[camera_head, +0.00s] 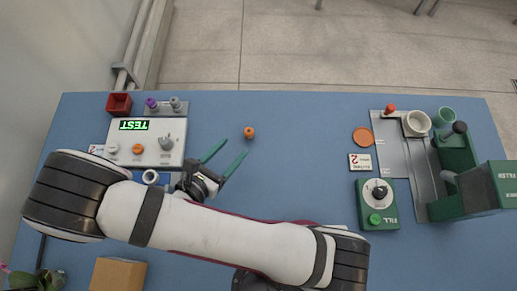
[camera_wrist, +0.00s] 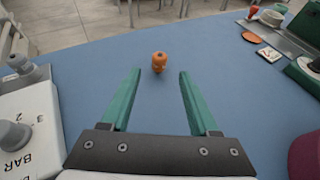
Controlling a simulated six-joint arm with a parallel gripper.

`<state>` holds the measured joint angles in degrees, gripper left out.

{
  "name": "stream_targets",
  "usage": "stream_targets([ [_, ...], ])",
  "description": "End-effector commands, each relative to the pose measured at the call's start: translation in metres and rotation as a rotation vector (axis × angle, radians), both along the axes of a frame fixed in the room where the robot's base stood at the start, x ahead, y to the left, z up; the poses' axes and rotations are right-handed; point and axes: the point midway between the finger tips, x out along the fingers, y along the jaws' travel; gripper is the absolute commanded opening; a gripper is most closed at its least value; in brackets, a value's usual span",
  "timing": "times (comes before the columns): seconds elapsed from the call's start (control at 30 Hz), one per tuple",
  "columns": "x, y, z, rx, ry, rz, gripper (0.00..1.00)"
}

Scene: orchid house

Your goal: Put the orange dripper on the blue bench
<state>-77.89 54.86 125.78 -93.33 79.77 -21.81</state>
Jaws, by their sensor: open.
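A small orange dripper (camera_head: 249,132) stands on the blue bench (camera_head: 290,180), in the open area right of the white test unit. In the wrist view the orange dripper (camera_wrist: 159,62) is upright on the bench, just beyond and between the fingertips. My gripper (camera_head: 228,155) is open, its two green fingers pointing toward the dripper. In the wrist view my gripper (camera_wrist: 158,72) has nothing between its fingers. The dripper is apart from both fingers.
A white test unit (camera_head: 122,149) with knobs, a red box (camera_head: 119,104) and purple and grey drippers (camera_head: 151,103) are at left. A green filler machine (camera_head: 460,190), a dial box (camera_head: 377,204) and an orange disc (camera_head: 362,137) are at right. The bench middle is clear.

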Motion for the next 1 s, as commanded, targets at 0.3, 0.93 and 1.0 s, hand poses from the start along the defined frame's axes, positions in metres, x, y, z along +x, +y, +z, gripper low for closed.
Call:
stream_targets([
  [0.3,-0.030,-0.148,0.109,0.605,-0.253,-1.259,0.61],
  [0.93,-0.109,-0.139,0.176,-1.489,0.651,2.672,0.61],
  [1.0,-0.109,-0.139,0.176,-1.490,0.651,2.673,0.61],
])
